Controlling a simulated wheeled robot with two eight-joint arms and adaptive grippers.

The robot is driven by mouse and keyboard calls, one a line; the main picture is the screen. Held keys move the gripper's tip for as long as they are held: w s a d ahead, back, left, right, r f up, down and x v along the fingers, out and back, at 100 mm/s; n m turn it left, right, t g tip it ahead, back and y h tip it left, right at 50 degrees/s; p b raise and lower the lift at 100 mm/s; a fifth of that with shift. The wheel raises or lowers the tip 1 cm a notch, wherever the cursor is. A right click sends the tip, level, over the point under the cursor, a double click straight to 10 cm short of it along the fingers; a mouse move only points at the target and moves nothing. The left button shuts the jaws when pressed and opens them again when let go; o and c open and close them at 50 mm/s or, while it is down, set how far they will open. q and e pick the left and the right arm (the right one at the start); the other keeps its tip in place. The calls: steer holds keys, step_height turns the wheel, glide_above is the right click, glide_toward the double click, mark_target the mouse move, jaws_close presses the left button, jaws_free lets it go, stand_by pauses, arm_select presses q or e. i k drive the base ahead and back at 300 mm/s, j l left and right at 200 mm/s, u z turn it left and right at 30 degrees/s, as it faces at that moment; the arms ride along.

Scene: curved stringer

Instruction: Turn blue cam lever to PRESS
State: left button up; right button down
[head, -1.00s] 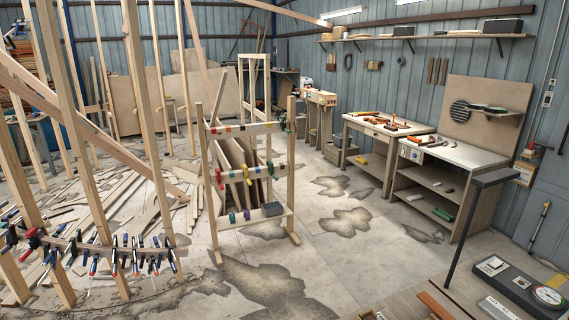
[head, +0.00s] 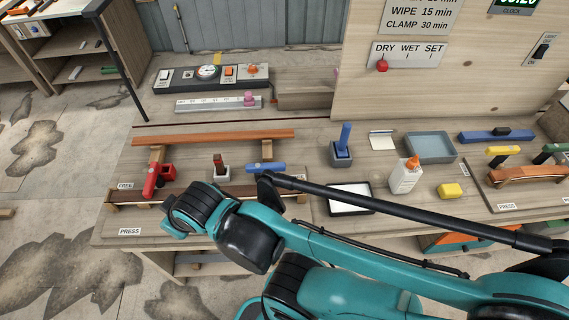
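The blue cam lever (head: 265,168) sits at the right of the left jig, beside a small brown-handled cam lever (head: 219,165) and a red cam lever (head: 151,180). It lies roughly level, with its handle pointing left and right in the picture. The FREE label (head: 125,186) is nearer the bench top, and the PRESS label (head: 130,231) is on the front edge. My teal arm comes in from the right, in front of the jig, and covers part of its front rail. No gripper fingers are clearly visible.
A blue-handled tool (head: 344,138) stands in a holder. A second jig (head: 525,174) with yellow and green levers stands far right. A control box (head: 178,78) is behind.

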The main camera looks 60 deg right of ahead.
mark_target(251, 168)
steer(key=z, duration=0.5)
steer(key=k+j+z, duration=0.1)
steer(key=z, duration=1.35)
steer(key=l, duration=0.55)
steer(key=i+l, duration=0.1)
steer(key=l, duration=0.5)
